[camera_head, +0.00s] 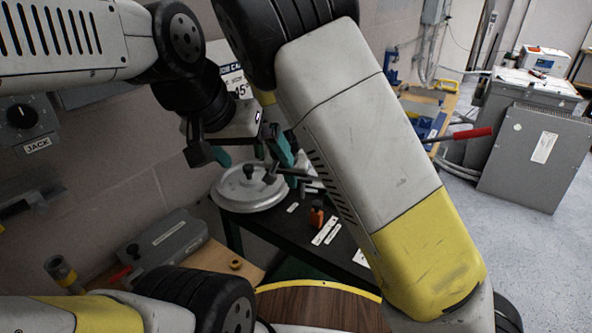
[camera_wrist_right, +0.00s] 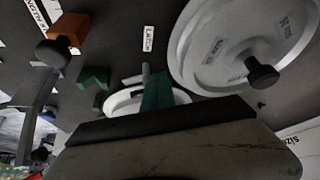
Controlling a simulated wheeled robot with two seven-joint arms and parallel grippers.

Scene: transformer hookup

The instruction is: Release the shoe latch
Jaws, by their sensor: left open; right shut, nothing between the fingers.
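A label reading LATCH (camera_wrist_right: 149,38) lies on the dark surface in the right wrist view. Below it a small pale upright pin (camera_wrist_right: 146,72) stands by a white round part (camera_wrist_right: 118,101), likely the latch. My right gripper (camera_wrist_right: 160,88) is shut, its teal fingertips directly in front of these parts and partly covering them. I cannot tell whether they touch. In the head view my right arm hides most of that gripper. My left gripper (camera_head: 251,154) is open and empty above the large pale disc (camera_head: 242,190), its teal fingertips apart.
The disc's black knob (camera_wrist_right: 262,72) shows close by in the right wrist view. An orange block (camera_head: 316,214) stands on the dark table (camera_head: 335,255). A grey cabinet (camera_head: 535,155) stands right.

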